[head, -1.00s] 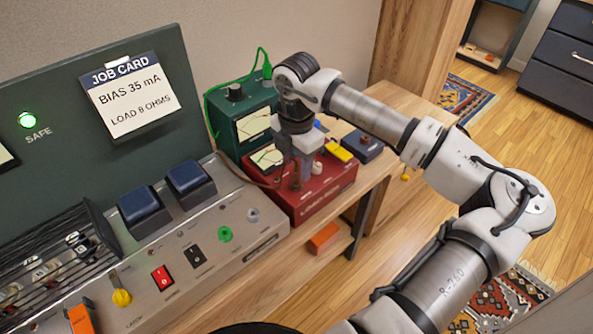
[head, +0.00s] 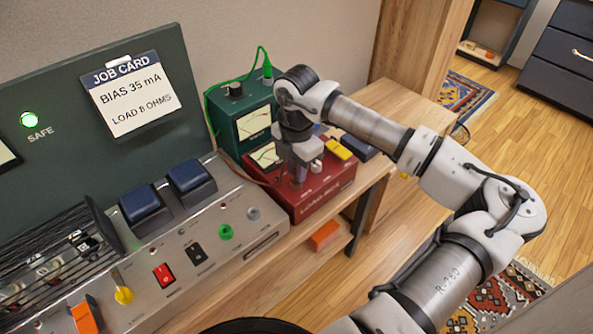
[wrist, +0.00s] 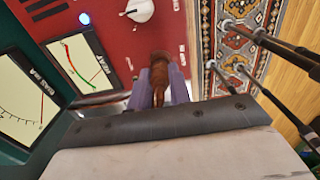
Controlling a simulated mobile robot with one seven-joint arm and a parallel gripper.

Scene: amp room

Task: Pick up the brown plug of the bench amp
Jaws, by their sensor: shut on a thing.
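The brown plug (wrist: 159,72) shows in the wrist view between the purple fingers of my gripper (wrist: 160,92). The gripper is shut on it, one finger on each side. In the head view my gripper (head: 297,180) points down over the red load box (head: 325,190), at its left part. The plug is mostly hidden by the fingers there. A thin brown lead runs from the grey bench amp panel (head: 255,245) toward the gripper. I cannot tell whether the plug's tip is in a socket or clear of the box.
A green meter box (head: 250,118) with a green lead stands behind the load box. A dark blue box (head: 359,147) stands to the right. The wooden bench (head: 400,106) is bare at far right.

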